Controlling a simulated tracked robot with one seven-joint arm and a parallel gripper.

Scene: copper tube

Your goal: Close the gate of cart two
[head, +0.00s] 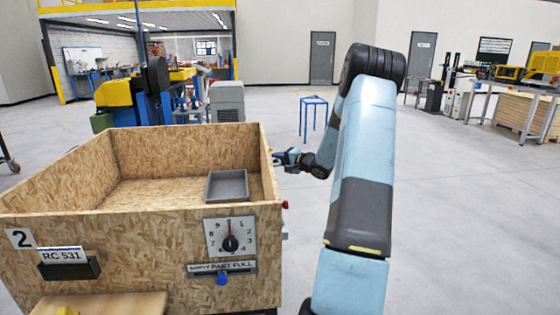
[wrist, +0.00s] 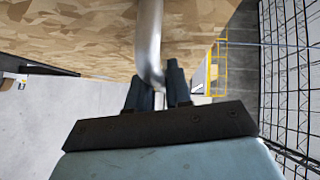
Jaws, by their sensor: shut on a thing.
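Cart two (head: 130,235) is an open-topped chipboard box with a "2" plate (head: 20,239) on its front. My gripper (head: 280,157) is at the outer side of the cart's right wall (head: 267,165). In the wrist view my gripper (wrist: 157,82) is shut on a bent grey metal bar (wrist: 149,40), which runs along a chipboard panel (wrist: 70,30). The fingers are around the lower, curved end of the bar. I cannot tell which panel is the gate or whether it is open; the outer right side is hidden in the head view.
A grey tray (head: 227,187) sits inside the cart near the right wall. The front carries a dial (head: 230,237), a slider with a blue knob (head: 222,279) and an "RC 531" card (head: 62,255). A small red knob (head: 285,205) sticks out at the right.

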